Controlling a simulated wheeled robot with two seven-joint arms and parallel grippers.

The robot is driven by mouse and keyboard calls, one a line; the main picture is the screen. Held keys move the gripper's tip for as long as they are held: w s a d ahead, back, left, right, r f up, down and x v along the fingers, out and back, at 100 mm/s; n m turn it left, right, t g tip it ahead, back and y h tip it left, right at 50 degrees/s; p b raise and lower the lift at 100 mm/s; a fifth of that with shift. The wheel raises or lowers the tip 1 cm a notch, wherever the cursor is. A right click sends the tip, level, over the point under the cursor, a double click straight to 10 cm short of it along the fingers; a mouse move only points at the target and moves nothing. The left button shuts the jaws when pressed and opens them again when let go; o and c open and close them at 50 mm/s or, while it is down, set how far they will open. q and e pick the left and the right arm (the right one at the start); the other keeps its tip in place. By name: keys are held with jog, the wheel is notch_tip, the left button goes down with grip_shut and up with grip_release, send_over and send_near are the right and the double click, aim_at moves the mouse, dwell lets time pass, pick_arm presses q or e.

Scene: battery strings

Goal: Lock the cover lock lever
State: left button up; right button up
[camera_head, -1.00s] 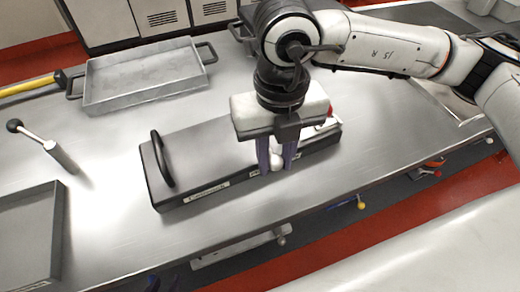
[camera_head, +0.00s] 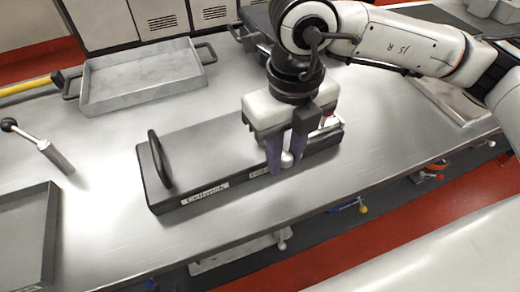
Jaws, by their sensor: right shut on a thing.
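A long dark grey box with a flat cover (camera_head: 205,150) lies on the metal table, with a black handle (camera_head: 159,160) at its left end and pale labels along its front side. My right gripper (camera_head: 286,162) reaches down over the box's front side, right of its middle. Its dark fingers are closed around a small whitish knob (camera_head: 288,157), which appears to be the end of the lock lever. The rest of the lever is hidden by the gripper. A small red and white part (camera_head: 331,118) shows behind the gripper at the right end. My left gripper is not in view.
An empty grey tray (camera_head: 140,80) stands at the back left, and a darker tray (camera_head: 22,235) at the front left. The metal table (camera_head: 110,190) is bare around the box's left end.

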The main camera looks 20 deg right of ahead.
jog(key=shift+d, duration=0.15)
jog(key=shift+n, duration=0.3)
jog(key=shift+w+d+n+b, duration=0.25)
jog(key=shift+d+n+b, duration=0.55)
jog(key=shift+n+b, duration=0.3)
